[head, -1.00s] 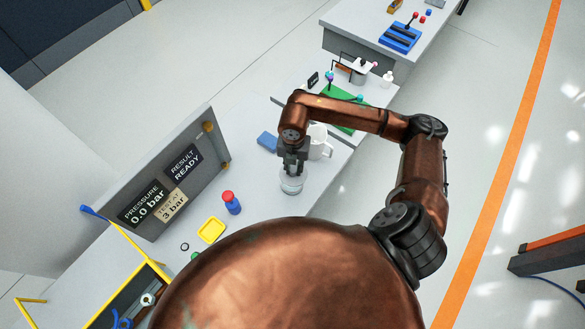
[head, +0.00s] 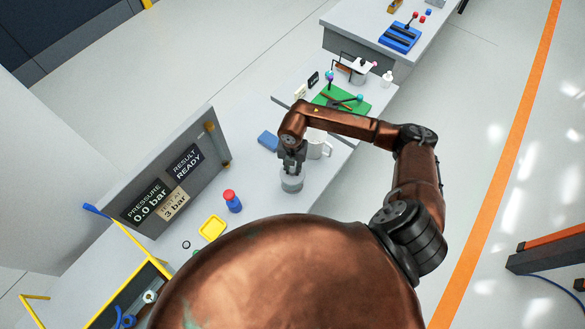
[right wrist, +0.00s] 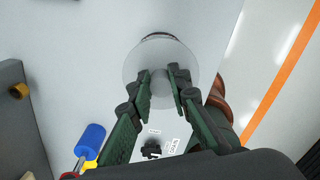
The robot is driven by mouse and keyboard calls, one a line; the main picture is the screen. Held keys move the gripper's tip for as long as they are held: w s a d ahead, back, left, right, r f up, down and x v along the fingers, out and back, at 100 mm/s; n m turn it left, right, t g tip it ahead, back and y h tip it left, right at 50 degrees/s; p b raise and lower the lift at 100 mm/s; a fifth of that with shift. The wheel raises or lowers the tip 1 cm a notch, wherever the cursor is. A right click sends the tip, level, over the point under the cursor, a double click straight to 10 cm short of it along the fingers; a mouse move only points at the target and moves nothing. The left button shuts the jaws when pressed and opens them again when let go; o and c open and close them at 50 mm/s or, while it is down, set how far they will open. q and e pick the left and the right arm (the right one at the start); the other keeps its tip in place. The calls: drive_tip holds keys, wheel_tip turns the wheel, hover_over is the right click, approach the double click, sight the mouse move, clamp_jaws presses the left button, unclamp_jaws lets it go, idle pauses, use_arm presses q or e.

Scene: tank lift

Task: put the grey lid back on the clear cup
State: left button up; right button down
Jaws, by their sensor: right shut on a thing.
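My right gripper (head: 291,168) points down over the clear cup (head: 291,187) on the bench. In the right wrist view its fingers (right wrist: 160,82) are shut on the middle of the grey lid (right wrist: 158,58), a round, pale disc. In the head view the lid (head: 292,180) shows as a grey top at the cup's mouth, directly under the fingers. I cannot tell whether the lid rests fully on the rim or is slightly above it. The lid hides most of the cup in the wrist view. My left gripper is not in view.
A white mug (head: 318,146) stands close behind the gripper, with a blue block (head: 267,141) to its left. A grey display panel (head: 180,175) stands along the bench's left.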

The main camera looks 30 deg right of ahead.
sight(293, 169)
drive_tip(key=shift+f+b, duration=0.35)
drive_tip(key=shift+f, duration=0.2)
drive_tip(key=c, duration=1.8)
unclamp_jaws()
drive_tip(key=shift+r, duration=0.15)
drive_tip(key=shift+r+p, duration=0.3)
drive_tip(key=shift+p, duration=0.1)
wheel_tip(293, 169, up, 12)
drive_tip(key=b, duration=0.1)
drive_tip(key=shift+r+b, duration=0.2)
drive_tip(key=shift+b, duration=0.2)
